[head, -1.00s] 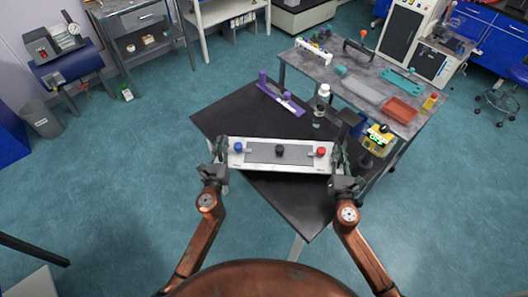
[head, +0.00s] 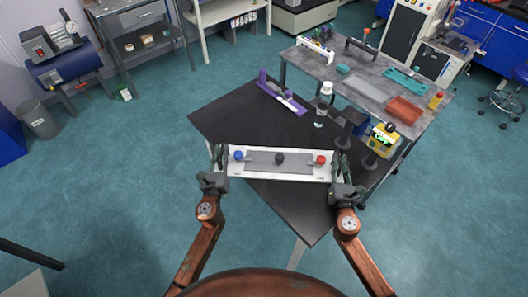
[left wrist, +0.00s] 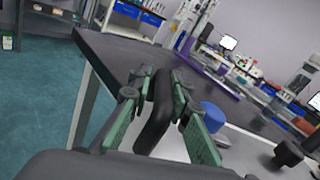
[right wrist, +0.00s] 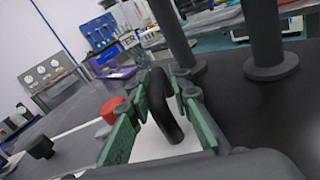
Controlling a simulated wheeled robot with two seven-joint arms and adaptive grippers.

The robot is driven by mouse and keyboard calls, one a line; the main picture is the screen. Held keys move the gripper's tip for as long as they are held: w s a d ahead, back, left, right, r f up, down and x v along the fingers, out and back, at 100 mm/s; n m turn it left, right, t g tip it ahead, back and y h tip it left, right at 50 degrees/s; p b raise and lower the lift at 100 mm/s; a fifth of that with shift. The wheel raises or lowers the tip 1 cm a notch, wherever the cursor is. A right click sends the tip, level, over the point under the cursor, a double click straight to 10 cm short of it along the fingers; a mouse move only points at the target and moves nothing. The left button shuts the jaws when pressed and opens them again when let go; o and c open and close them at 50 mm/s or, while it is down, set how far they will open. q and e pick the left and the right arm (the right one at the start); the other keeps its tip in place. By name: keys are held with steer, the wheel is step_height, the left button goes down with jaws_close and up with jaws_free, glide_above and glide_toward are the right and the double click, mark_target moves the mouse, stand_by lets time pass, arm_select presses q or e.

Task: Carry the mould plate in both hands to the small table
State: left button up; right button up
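The mould plate (head: 300,176) is a long white bar with a grey centre strip, a blue knob, a dark knob and a red knob. It appears to lie flat on the black-topped table (head: 240,117), near its front part. My left gripper (head: 219,156) is at its left end, with green fingers spread either side of a black handle (left wrist: 155,115); gaps show beside the handle. My right gripper (head: 341,164) is at the right end, its fingers likewise apart around the other black handle (right wrist: 163,105). The plate's underside is hidden.
A purple stand (head: 282,98), a white-capped bottle (head: 321,110) and a dark stand (head: 347,125) are on the table beyond the plate. A yellow device (head: 383,140) is at right. A grey bench (head: 340,72) with trays adjoins behind. The table's left part is clear.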

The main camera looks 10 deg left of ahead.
mark_target(219, 164)
arm_select(q)
steer(key=o, duration=0.3)
steer(key=shift+d+r, duration=0.1)
steer(key=shift+r, duration=0.05)
arm_select(e)
steer(key=shift+o, duration=1.3)
steer(key=shift+r, duration=0.1)
steer(key=shift+a, duration=0.1)
arm_select(q)
steer(key=s, duration=1.1)
steer(key=shift+s+d, duration=0.3)
steer(key=shift+s, duration=0.1)
arm_select(e)
steer(key=shift+s+a, duration=0.1)
steer(key=s, duration=1.2)
steer(key=shift+d, duration=0.25)
steer(key=shift+w, duration=0.1)
